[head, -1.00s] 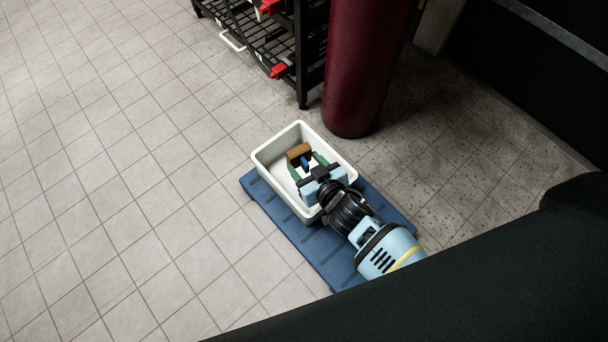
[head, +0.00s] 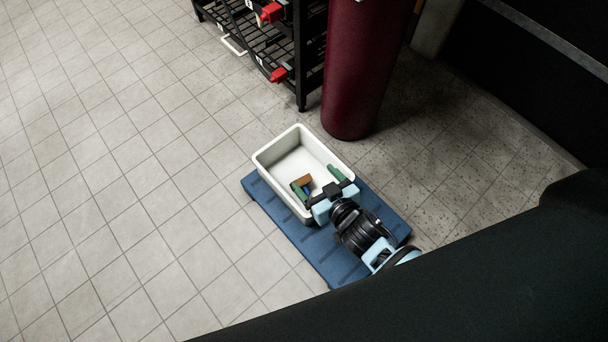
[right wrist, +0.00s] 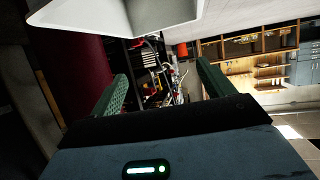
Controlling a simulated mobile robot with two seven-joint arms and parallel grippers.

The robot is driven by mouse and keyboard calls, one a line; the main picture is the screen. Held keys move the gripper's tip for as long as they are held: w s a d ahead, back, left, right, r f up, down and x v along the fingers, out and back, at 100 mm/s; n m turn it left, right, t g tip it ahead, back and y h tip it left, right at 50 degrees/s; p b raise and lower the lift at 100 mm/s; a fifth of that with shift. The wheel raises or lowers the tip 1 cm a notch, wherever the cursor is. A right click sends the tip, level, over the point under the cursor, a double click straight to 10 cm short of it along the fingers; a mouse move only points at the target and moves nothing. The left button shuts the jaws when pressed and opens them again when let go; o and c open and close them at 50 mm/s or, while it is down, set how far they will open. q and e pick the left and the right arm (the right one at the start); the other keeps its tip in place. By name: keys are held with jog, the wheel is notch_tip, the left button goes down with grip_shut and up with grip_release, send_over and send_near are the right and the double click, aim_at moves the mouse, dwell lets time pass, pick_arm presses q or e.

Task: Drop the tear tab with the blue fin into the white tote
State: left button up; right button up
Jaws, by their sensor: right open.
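The tear tab, a brown-orange block (head: 303,181) with a blue fin (head: 309,188), is inside the white tote (head: 281,145), near its left wall, and looks to lie on its floor. My right gripper (head: 312,176) is open with its green fingers spread over the tote's near end. The left finger partly covers the tab in the head view. The right wrist view shows the open fingers (right wrist: 162,69) with nothing between them, and the pale tote (right wrist: 120,18) at the top edge. My left gripper is not in view.
The tote stands on a blue platform (head: 290,235) on the tiled floor. A dark red cylinder (head: 362,75) stands close behind it. A black rack (head: 290,55) with red fittings (head: 271,12) is at the back. The tiled floor at left is clear.

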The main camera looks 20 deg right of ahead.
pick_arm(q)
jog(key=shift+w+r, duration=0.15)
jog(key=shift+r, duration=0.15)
pick_arm(e)
jog(key=shift+v, duration=0.8)
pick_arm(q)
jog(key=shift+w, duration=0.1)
